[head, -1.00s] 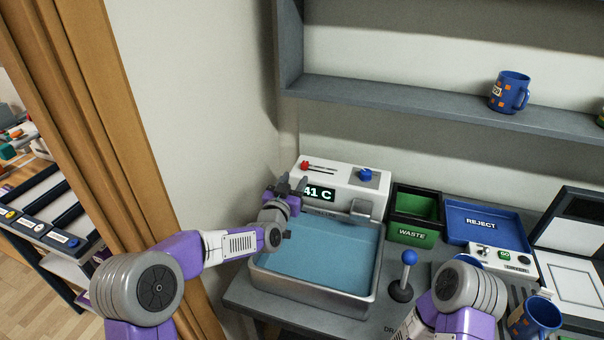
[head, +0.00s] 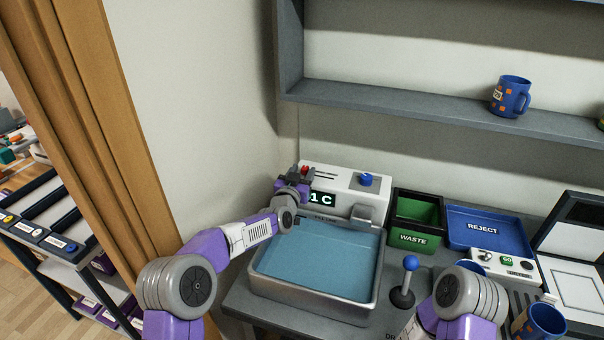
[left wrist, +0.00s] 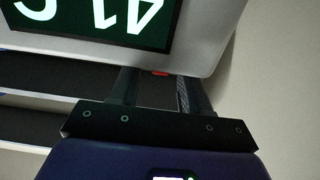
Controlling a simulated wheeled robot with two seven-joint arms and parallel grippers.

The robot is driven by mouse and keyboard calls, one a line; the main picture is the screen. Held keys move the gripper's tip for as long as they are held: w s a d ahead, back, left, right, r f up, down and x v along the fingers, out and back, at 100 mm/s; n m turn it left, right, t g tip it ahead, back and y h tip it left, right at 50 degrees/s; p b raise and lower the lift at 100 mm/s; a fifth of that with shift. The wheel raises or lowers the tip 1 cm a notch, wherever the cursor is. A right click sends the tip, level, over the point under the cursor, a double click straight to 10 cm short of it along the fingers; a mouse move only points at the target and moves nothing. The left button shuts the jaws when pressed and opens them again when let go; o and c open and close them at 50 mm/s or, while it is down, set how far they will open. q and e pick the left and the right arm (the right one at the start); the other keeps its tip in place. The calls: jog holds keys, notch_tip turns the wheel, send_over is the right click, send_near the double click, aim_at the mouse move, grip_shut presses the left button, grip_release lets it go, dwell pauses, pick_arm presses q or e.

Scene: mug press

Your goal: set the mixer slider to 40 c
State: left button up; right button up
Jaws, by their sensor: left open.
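The white mixer unit (head: 345,180) stands behind the water basin. Its red slider knob (head: 304,170) is at the left end of its slot on the top face. A sliver of the red knob (left wrist: 160,73) shows in the left wrist view, between the fingers. The display (left wrist: 90,18) reads 41 C, upside down there; in the head view my gripper partly covers it. My left gripper (head: 294,171) is open with its fingers at the red knob; I cannot tell whether they touch it. The right arm shows at the lower right, but its gripper is not visible.
The basin (head: 262,285) holds blue water. A blue-knobbed lever (head: 410,264), the green WASTE bin (head: 413,239) and the blue REJECT tray (head: 482,227) stand to its right. A shelf (head: 420,106) with a blue mug (head: 511,96) is above. A wall is close on the left.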

aim_at(315, 181)
pick_arm(q)
jog(key=shift+c, duration=0.2)
grip_shut()
jog(key=d, duration=0.2)
jog(key=s+d, duration=0.1)
jog(key=d, duration=0.1)
jog(key=shift+s, duration=0.15)
jog(key=shift+a, duration=0.1)
jog(key=shift+o, duration=0.2)
grip_release()
